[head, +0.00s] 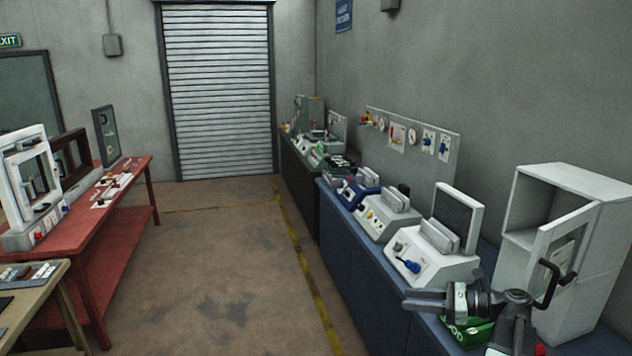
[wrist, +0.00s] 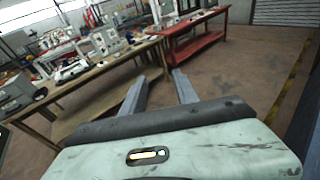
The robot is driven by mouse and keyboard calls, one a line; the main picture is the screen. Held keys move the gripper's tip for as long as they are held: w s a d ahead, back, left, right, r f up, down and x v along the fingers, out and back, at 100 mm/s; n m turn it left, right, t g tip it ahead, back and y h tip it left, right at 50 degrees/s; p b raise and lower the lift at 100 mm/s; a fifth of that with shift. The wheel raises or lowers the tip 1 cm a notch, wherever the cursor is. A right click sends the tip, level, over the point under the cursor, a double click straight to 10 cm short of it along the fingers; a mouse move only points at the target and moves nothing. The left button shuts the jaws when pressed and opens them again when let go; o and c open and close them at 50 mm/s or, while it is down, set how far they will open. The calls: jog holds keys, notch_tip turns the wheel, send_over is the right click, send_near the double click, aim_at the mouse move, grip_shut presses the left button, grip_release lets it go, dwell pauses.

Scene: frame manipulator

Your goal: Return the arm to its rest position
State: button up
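My gripper (head: 428,300) shows at the lower right of the head view, on my folded dark arm, pointing left. It is in front of the blue bench (head: 372,262) in that picture. In the wrist view the two grey fingers of my gripper (wrist: 160,88) stand apart with nothing between them. The view between the fingers is of floor and the red table (wrist: 205,36). The pale worn surface with a dark edge at the bottom of the wrist view is my gripper's own body. My arm's lower part is cut off by the head view's bottom edge.
White and blue devices (head: 436,250) line the bench on the right. A white open cabinet (head: 590,270) stands right beside my arm in the head view. A green box (head: 466,332) is under my gripper. The floor (head: 215,265) is clear up to the roller shutter (head: 220,95).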

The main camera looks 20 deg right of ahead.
jog(key=w+a+f+n+g+b, duration=0.1)
jog(key=w+a+f+n+g, duration=0.15)
jog(key=a, duration=0.45)
jog(key=w+a+f+n+g+b, duration=0.1)
jog(key=w+a+f+g, duration=0.1)
jog(key=a+f, duration=0.35)
jog(key=s+a+f+n+g+h+b, duration=0.15)
jog(key=a+f+n, duration=0.3)
jog(key=a, duration=0.45)
jog(key=s+a+f+n+g+h+b, duration=0.1)
jog(key=a+f+n+g+h, duration=0.3)
jog(key=a, duration=0.4)
jog(key=s+a+f+n+g+h+b, duration=0.1)
jog(key=a+f+n, duration=0.45)
jog(key=a, duration=0.35)
jog(key=d+f+n+h, duration=0.3)
jog(key=d+n+h, duration=0.2)
jog(key=d+n, duration=0.3)
jog(key=shift+w+d+f+n+t+h, duration=0.2)
jog(key=shift+w+d+n+t+h, duration=0.1)
jog(key=shift+n+t+h, duration=0.1)
jog(key=shift+d, duration=0.1)
